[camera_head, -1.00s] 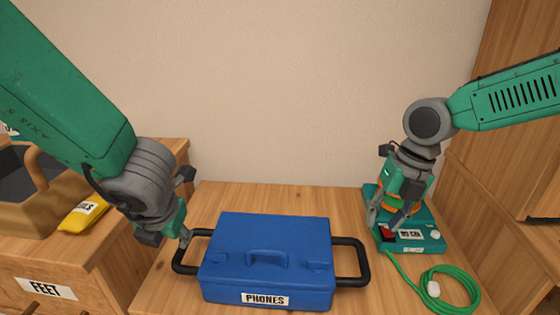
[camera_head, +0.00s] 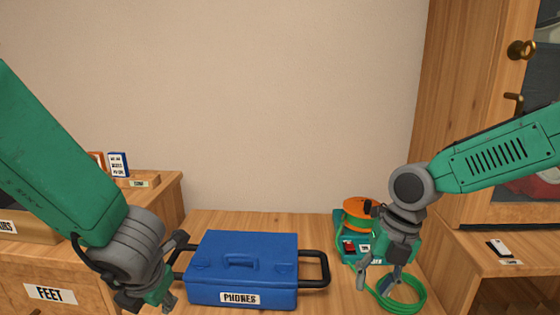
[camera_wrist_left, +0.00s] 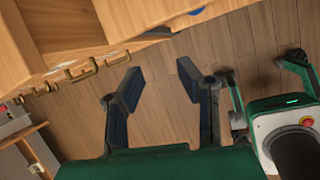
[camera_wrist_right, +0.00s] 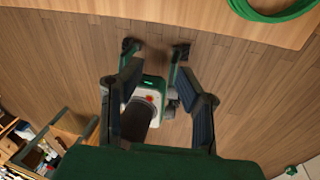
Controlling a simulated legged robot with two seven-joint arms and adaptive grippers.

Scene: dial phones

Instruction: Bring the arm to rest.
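My right gripper (camera_head: 378,278) hangs in front of the green-based device with an orange top, above the table's front right. In the right wrist view its two fingers (camera_wrist_right: 163,105) are spread with nothing between them. My left gripper (camera_head: 160,300) is at the lower left, left of the blue box and near its left handle. In the left wrist view its fingers (camera_wrist_left: 160,92) are apart and empty, with floor beyond. The blue box (camera_head: 243,262) labelled PHONES stands shut on the table. The device (camera_head: 347,246) is partly hidden by my right gripper.
A coiled green cable (camera_head: 402,295) lies at the table's front right. A wooden cabinet (camera_head: 452,120) stands on the right, with a small phone-like item (camera_head: 498,248) on its ledge. A drawer unit labelled FEET (camera_head: 50,293) is on the left. The wall behind is bare.

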